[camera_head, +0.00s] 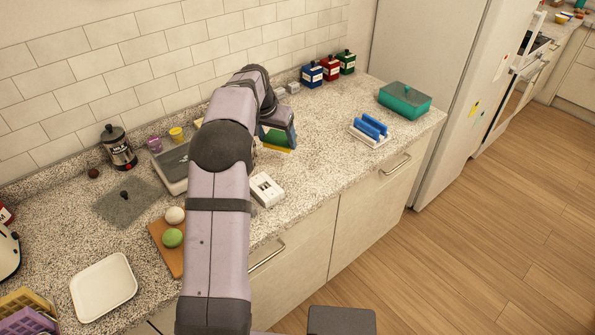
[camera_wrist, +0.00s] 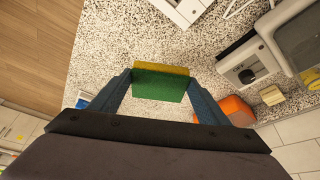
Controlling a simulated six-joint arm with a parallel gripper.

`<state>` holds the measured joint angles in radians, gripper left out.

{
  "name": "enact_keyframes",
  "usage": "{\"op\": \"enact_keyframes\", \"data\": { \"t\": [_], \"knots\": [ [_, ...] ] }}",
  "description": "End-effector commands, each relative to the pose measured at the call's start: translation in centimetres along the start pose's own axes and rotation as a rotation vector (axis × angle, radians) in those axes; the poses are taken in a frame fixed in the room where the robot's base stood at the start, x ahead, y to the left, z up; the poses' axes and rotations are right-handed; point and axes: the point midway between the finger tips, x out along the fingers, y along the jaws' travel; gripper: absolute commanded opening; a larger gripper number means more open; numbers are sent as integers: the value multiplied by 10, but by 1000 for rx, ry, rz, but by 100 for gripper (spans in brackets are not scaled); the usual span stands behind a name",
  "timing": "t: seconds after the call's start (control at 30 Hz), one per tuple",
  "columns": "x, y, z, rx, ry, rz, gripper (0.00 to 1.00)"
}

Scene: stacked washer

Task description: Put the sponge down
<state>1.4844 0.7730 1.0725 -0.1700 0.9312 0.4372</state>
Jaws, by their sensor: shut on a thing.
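A green and yellow sponge (camera_wrist: 160,84) is between the two fingers of my gripper (camera_wrist: 158,90) in the wrist view. The gripper is shut on it. The sponge's green side faces the camera and a yellow strip shows along its far edge. In the head view the sponge (camera_head: 279,139) shows below my gripper (camera_head: 279,127), partly hidden by the arm. Speckled stone counter (camera_head: 320,165) lies beneath it. I cannot tell whether the sponge touches the counter.
A white box (camera_head: 267,189) stands in front of the gripper. A blue-topped rack (camera_head: 370,130) and a teal container (camera_head: 405,101) are to the right. Red, blue and green canisters (camera_head: 330,68) line the wall. The counter between the gripper and the rack is clear.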

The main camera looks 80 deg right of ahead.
Motion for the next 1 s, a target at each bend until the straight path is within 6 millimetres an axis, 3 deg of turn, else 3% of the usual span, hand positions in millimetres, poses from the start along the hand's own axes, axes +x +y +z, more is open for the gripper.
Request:
{"op": "enact_keyframes", "data": {
  "t": [0.1,0.3,0.53,0.83,1.0],
  "knots": [
    [8,26,-11,61,1,25,52],
    [12,45,-18,106,1,44,52],
    [18,47,-16,110,-2,48,52],
    [57,47,1,108,-4,47,52],
    [68,47,4,109,1,46,52]
  ]
}}
